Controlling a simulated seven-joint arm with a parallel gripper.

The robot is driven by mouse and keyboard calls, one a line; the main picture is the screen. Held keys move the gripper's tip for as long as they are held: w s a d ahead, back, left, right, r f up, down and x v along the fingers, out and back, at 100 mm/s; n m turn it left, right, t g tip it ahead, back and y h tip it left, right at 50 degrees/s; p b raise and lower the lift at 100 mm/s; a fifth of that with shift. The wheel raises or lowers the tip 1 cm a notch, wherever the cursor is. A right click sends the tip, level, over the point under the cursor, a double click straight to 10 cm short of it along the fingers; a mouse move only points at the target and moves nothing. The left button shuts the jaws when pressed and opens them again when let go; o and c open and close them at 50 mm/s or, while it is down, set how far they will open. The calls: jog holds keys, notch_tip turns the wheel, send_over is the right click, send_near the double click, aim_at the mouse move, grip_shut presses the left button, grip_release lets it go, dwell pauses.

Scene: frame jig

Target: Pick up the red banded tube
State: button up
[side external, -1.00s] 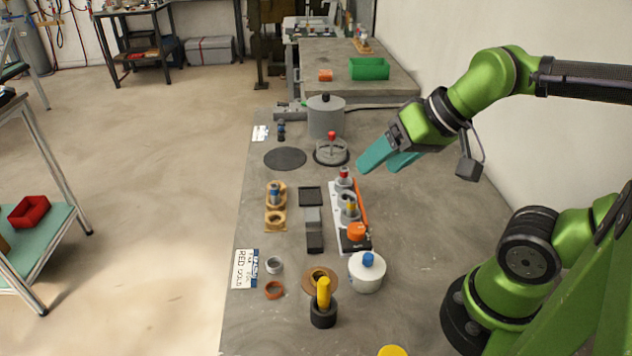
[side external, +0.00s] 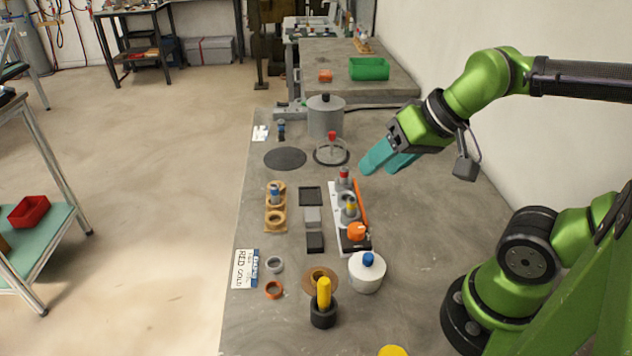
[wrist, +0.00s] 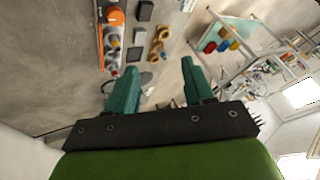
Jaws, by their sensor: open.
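The red banded tube (side external: 344,177) stands upright at the far end of a white rack (side external: 337,219). It is grey with a red band near its top. In the wrist view, a small red spot at the rack's near end (wrist: 114,74) appears to be this tube. My gripper (side external: 377,163) has teal fingers and is above and to the right of the tube in the side view, apart from it. In the wrist view, the fingers of my gripper (wrist: 158,72) are spread wide with nothing between them.
The rack also holds a yellow-topped part (side external: 350,209) and an orange part (side external: 356,231). A wooden holder (side external: 276,210) with a blue-topped piece stands left. A grey canister (side external: 325,118) and red-knobbed round piece (side external: 332,150) stand beyond. A white jar (side external: 367,273) is nearer. Bench right of the rack is clear.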

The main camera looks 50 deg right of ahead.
jog(key=w+d+f+g+h, duration=0.15)
jog(key=w+d+g, duration=0.25)
jog(key=w+d, duration=0.5)
jog(key=n+g, duration=0.3)
jog(key=n, duration=0.1)
send_over(344, 168)
notch_tip(344, 168, down, 2)
jog(key=f, duration=1.1)
jog(key=shift+d+f, duration=0.25)
jog(key=shift+f, duration=0.1)
jog(key=f, duration=0.5)
jog(key=shift+a, duration=0.2)
grip_shut()
